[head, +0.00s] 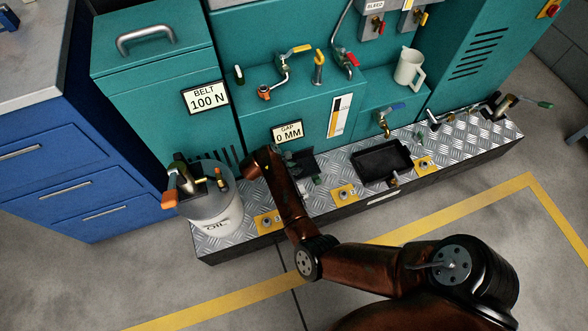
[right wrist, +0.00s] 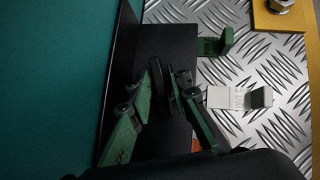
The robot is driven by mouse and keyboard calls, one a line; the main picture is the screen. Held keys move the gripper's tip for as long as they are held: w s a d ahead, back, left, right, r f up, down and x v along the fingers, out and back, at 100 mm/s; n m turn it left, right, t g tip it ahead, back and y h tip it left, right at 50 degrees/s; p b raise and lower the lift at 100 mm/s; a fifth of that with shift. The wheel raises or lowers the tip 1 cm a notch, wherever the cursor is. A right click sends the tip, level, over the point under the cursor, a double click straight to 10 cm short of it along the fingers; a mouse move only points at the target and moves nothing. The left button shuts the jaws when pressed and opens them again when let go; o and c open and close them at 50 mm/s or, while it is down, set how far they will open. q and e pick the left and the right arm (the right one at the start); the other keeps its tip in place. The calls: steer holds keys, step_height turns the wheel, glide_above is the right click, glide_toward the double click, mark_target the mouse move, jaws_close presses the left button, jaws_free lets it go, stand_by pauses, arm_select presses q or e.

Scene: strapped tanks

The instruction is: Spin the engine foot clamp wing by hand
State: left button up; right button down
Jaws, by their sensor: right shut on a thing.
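The engine foot clamp wing (right wrist: 187,96) is a small, dark, flat piece in front of a black block (right wrist: 166,48) in the right wrist view. My right gripper (right wrist: 170,78) is shut on it, with one green finger on each side. The fingers partly cover the wing, so its full shape and turn angle are hard to tell. In the head view my right arm reaches to the black clamp area (head: 300,164) on the tread-plate step, below the gap sign. My wrist hides the fingertips there. My left gripper is not in view.
A green bracket (right wrist: 216,42) and a pale bracket (right wrist: 240,97) stand close to the right of the block. A teal wall (right wrist: 55,80) is close on the left. An oil can (head: 212,203) stands left of my wrist, and a black tray (head: 382,161) lies to the right.

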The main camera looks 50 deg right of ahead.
steer(key=shift+m+g, duration=0.4)
steer(key=shift+m, duration=0.3)
steer(key=shift+w+m+g+y, duration=0.15)
steer(key=shift+m+g+y, duration=0.15)
steer(key=shift+m, duration=0.1)
steer(key=shift+m+g+y, duration=0.3)
steer(key=shift+m+g, duration=0.2)
steer(key=shift+m, duration=0.4)
steer(key=c, duration=2.2)
jaws_free()
steer(key=shift+s, duration=0.2)
steer(key=shift+o, duration=1.3)
steer(key=shift+w+r, duration=0.1)
